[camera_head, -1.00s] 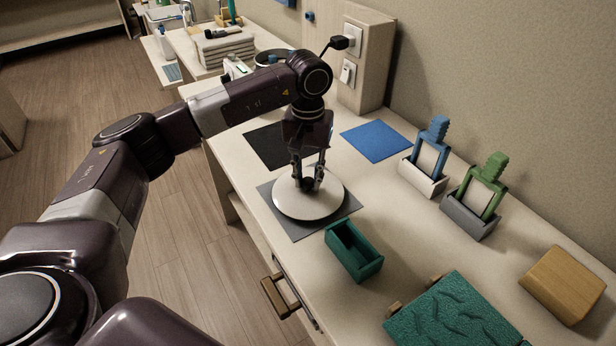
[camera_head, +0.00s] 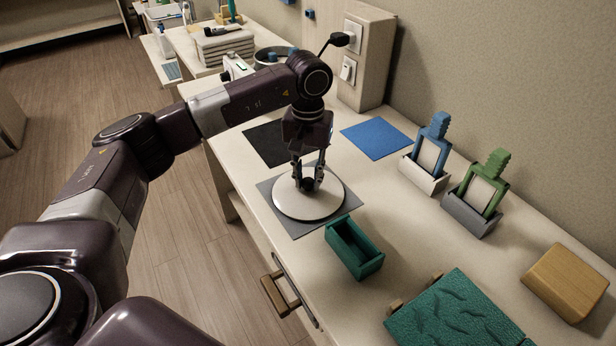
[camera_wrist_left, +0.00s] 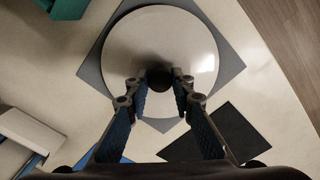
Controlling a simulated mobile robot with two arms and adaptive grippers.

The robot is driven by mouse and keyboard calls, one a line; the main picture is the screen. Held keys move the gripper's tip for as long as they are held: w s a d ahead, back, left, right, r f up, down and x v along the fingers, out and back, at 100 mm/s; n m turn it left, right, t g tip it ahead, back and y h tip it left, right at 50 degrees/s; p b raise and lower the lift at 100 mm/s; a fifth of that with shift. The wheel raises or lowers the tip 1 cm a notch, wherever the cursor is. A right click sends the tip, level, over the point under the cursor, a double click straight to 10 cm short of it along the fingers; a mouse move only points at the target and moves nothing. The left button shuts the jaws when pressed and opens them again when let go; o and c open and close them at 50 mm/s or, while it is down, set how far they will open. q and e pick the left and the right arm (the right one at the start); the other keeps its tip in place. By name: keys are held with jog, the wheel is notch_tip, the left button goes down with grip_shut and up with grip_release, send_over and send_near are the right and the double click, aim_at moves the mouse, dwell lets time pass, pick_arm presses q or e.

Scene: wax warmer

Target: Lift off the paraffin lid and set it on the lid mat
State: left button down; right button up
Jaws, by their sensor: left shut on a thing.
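The paraffin lid (camera_head: 308,206) is a pale round disc with a dark knob (camera_head: 307,184) at its centre. It lies over the grey mat (camera_head: 305,230), whose corners show around it; I cannot tell whether it is fully in contact. My left gripper (camera_head: 308,180) points down over the lid with its two fingers closed on the knob. In the left wrist view the lid (camera_wrist_left: 120,50) looks level, and the knob (camera_wrist_left: 159,78) sits between the fingertips. My right gripper is not in view.
A black mat (camera_head: 266,143) and a blue mat (camera_head: 377,139) lie bare behind. A green open box (camera_head: 354,250) stands close at the lid's front right. Blue (camera_head: 431,150) and green (camera_head: 483,185) tools stand in holders by the wall. A wax warmer or pot (camera_head: 270,57) is partly hidden behind my arm.

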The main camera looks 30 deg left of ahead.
pick_arm(q)
jog(key=c, duration=1.6)
grip_release()
jog(key=shift+r, duration=0.1)
jog(key=shift+r+p, duration=2.25)
jog(key=shift+r, duration=1.65)
